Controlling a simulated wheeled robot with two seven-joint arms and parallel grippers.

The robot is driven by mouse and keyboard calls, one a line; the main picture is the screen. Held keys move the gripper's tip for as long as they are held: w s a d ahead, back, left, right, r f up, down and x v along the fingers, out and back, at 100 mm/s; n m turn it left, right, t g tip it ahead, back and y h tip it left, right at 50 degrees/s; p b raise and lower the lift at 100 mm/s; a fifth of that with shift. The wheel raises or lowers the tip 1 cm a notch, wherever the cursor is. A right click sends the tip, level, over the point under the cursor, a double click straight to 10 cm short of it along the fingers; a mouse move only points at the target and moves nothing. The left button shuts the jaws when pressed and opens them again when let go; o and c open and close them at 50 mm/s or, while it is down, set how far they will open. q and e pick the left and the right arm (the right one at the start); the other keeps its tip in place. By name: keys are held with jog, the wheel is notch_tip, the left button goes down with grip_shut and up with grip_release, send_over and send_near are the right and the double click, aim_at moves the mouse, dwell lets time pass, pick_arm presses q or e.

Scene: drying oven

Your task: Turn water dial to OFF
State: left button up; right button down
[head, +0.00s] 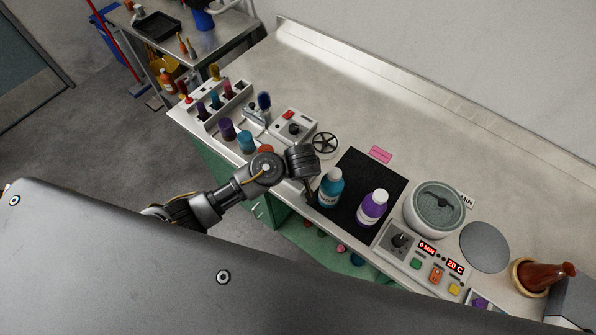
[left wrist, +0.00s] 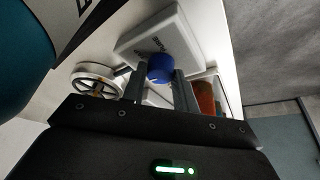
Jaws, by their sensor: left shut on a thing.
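A round blue dial (left wrist: 160,68) sits by a white housing (left wrist: 168,44) in the left wrist view. In the head view my left gripper (head: 309,190) points down at the bench's front edge, left of the teal bottle. The dial is hidden behind my arm there. The dial's setting cannot be read. My right gripper is not in view.
A teal bottle (head: 330,188) and a purple bottle (head: 372,208) stand on a black mat (head: 362,166). A spoked wheel (head: 325,144) and a switch box (head: 292,126) are behind my wrist. A control panel (head: 436,262) stands at right. The bench's back is clear.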

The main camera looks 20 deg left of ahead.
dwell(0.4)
pick_arm(q)
jog(key=o, duration=1)
jog(key=shift+r, duration=0.1)
jog(key=shift+s+d+r, duration=0.1)
jog(key=shift+d+r, duration=0.05)
jog(key=shift+r, duration=0.2)
jog(key=b+v, duration=0.1)
jog(key=v, duration=0.8)
jog(key=shift+s+r, duration=0.15)
jog(key=shift+r, duration=0.25)
